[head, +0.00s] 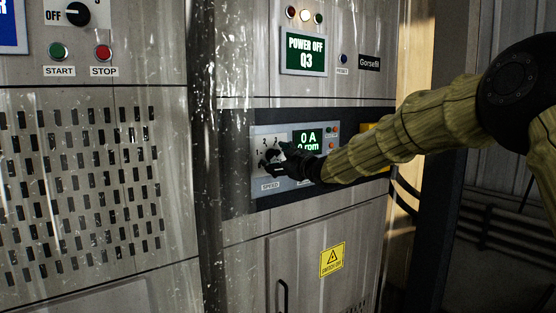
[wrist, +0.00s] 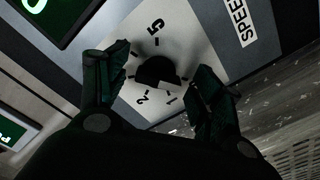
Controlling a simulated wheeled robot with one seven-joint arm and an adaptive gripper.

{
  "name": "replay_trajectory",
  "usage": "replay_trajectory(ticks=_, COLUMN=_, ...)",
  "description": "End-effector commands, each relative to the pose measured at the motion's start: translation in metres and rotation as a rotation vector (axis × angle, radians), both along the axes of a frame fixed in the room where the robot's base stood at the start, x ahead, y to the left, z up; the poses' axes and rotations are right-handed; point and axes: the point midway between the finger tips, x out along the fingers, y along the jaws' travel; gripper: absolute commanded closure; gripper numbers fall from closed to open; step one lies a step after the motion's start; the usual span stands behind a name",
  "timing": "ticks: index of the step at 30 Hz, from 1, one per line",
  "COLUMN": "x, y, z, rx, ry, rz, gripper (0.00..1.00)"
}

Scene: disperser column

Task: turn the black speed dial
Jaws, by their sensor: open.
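The black speed dial (wrist: 157,72) is a round knob on a light plate with a numbered scale, above a SPEED label in the head view. In the wrist view it sits between the two fingers of my gripper (wrist: 158,88), which are open on either side of it. A gap shows between each finger and the knob, though the exact depth is hard to judge. In the head view my gripper (head: 272,163) is at the dial and largely hides it. The dial's pointer setting is not clear.
A green display (head: 307,140) reading 0 A and 0 rpm is right of the dial. A POWER OFF Q3 sign (head: 304,53) is above. A START button (head: 58,51), a STOP button (head: 103,52) and an OFF switch (head: 77,14) are on the left cabinet. A door handle (head: 282,296) is below.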

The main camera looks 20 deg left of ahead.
Motion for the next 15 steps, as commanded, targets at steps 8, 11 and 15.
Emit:
replay_trajectory(ticks=8, x=-0.016, y=-0.021, z=0.001, rx=0.001, ry=0.0, rz=-0.001, gripper=0.34)
replay_trajectory(ticks=11, x=-0.027, y=-0.036, z=0.001, rx=0.001, ry=0.0, rz=-0.001, gripper=0.34)
replay_trajectory(ticks=15, x=-0.043, y=-0.057, z=0.001, rx=0.0, ry=0.0, rz=-0.001, gripper=0.34)
